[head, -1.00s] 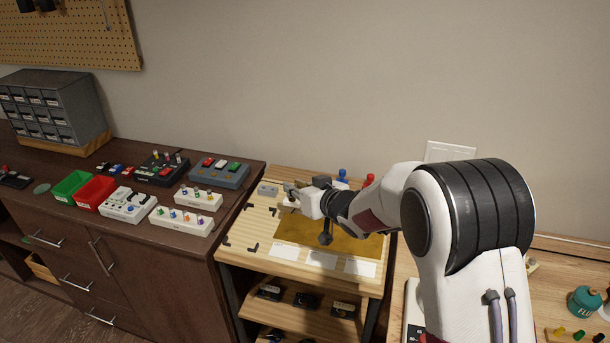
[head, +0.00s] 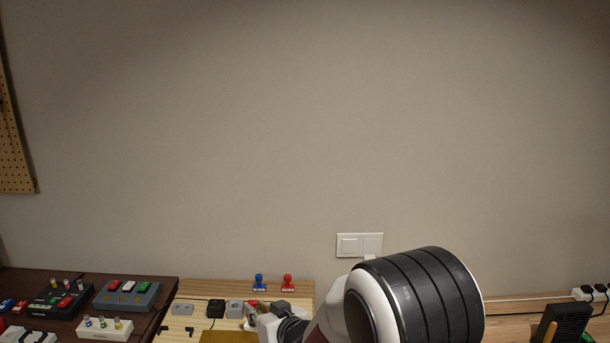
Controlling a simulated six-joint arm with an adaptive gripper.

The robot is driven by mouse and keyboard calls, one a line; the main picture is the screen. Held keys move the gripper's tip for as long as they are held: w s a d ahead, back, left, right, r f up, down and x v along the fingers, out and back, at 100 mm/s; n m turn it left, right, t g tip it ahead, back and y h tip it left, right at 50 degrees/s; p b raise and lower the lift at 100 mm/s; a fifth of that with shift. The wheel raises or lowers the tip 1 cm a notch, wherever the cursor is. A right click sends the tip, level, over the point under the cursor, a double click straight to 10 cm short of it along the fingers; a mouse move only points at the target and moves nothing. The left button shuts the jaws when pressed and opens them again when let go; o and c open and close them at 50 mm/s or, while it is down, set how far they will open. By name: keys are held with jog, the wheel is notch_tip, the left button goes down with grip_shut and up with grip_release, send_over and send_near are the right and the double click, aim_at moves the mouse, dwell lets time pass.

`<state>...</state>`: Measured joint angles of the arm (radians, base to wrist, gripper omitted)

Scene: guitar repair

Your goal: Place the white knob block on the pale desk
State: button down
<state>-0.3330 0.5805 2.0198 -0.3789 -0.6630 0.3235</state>
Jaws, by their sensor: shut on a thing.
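A white block with coloured knobs (head: 104,329) sits on the dark brown cabinet at the lower left. Another white block (head: 28,338) is cut off by the bottom edge. The pale desk (head: 195,322) stands between the cabinet and the bench at the right. My gripper (head: 251,311) is over this desk, small and partly hidden by my own wrist. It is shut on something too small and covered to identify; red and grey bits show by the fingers. Whether these bits belong to the held thing, I cannot tell.
Grey blocks (head: 182,309) and a black block (head: 215,309) stand at the back of the pale desk. A blue stamp (head: 259,283) and a red stamp (head: 288,283) stand on its rear ledge. A dark yellow mat (head: 228,337) covers part of the front. A grey button box (head: 127,295) sits on the cabinet.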

jog(key=s+d+r+m+h, duration=0.1)
jog(key=d+m+h, duration=0.1)
jog(key=d, duration=0.7)
jog(key=s+d+r+m+t+h, duration=0.1)
jog(key=d+m+h, duration=0.1)
jog(key=d, duration=0.8)
jog(key=s+d+r+m+t+h, duration=0.1)
jog(key=s+d+r+m+h, duration=0.1)
jog(key=d, duration=0.7)
jog(key=shift+d+m+h, duration=0.25)
jog(key=shift+m+h, duration=0.15)
jog(key=shift+h, duration=0.3)
jog(key=shift+s, duration=0.1)
jog(key=w+a+f+n+g+y, duration=0.1)
jog(key=a+n+y, duration=0.3)
jog(key=a, duration=1.6)
jog(key=w+a+f+n+g+y, duration=0.1)
jog(key=w+a+n+g+y, duration=0.2)
jog(key=a, duration=1.7)
jog(key=w+n+y, duration=0.1)
jog(key=n+y, duration=0.1)
jog(key=y, duration=0.1)
jog(key=shift+f+n, duration=0.3)
jog(key=shift+f, duration=0.05)
